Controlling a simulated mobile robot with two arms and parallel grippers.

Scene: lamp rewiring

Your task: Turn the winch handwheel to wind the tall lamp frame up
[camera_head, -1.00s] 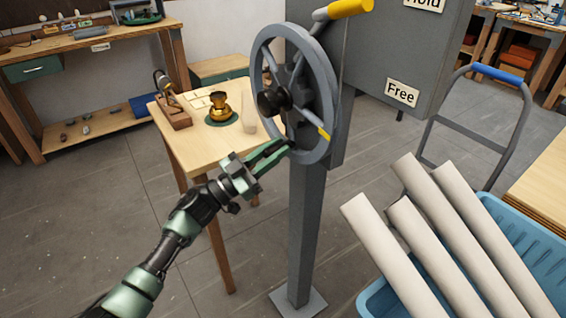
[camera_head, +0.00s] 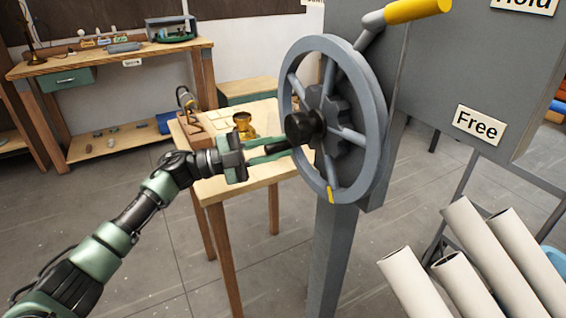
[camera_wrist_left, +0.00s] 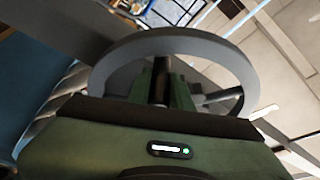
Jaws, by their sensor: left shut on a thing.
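The grey winch handwheel (camera_head: 378,125) stands upright on a grey post, with a black hub (camera_head: 303,126) and a yellow mark low on its rim. My left gripper (camera_head: 285,148) reaches in from the left and is shut on the wheel's dark handle (camera_head: 268,149), left of and below the hub. In the left wrist view the dark handle (camera_wrist_left: 161,80) sits between the fingers, in front of the curved rim. The tall lamp frame cannot be made out. My right gripper is out of view.
A yellow-gripped lever (camera_head: 415,11) sits above the wheel beside a grey panel with a "Free" label (camera_head: 478,125). Pale tubes (camera_head: 412,284) stand at lower right. A small wooden table (camera_head: 222,185) with a brass piece is behind my gripper.

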